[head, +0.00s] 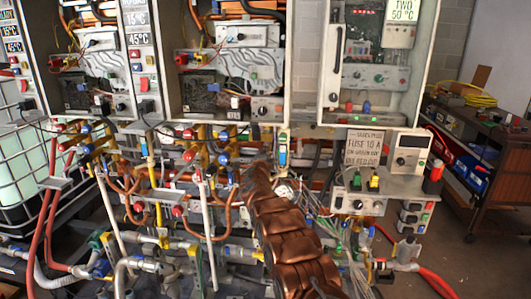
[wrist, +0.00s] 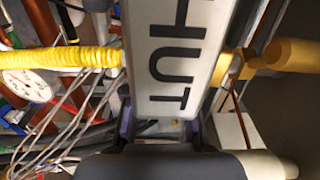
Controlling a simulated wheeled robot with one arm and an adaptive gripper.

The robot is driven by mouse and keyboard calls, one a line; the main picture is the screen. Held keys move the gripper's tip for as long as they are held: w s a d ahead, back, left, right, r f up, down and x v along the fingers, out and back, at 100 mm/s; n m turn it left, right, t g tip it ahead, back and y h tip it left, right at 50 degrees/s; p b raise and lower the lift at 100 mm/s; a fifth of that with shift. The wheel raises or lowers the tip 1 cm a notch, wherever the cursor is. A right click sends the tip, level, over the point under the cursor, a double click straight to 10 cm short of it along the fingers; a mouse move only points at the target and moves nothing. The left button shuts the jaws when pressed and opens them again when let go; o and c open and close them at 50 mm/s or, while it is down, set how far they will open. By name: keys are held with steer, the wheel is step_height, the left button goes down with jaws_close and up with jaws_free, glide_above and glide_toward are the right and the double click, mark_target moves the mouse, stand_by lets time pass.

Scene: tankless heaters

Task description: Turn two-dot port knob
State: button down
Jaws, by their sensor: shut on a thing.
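In the wrist view a white piece with the dark letters HUT (wrist: 175,55) fills the middle. Its lower end lies between the dark, purplish fingers of my gripper (wrist: 158,128). The fingers look shut around that lower end, but the contact itself is partly hidden by the dark bar below. A ridged yellow length (wrist: 70,57) meets the white piece from the left, and a smooth yellow part (wrist: 285,54) lies to its right. I cannot make out a knob with two dots in either view. In the head view my gripper cannot be told apart from the pipework.
A white round gauge (wrist: 28,84) is close on the left. Loose grey wires run below it. In the head view, crowded pipes and valves fill the lower middle, under open heater cabinets (head: 230,60). A small control box (head: 408,162) is at right.

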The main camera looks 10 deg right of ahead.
steer(key=shift+a, duration=0.1)
stand_by(0.3)
steer(key=c, duration=0.9)
jaws_free()
steer(key=shift+c, duration=0.2)
steer(key=shift+s, duration=0.15)
steer(key=v, duration=1.1)
steer(key=shift+s, duration=0.3)
steer(key=shift+a, duration=0.1)
steer(key=shift+r, duration=0.1)
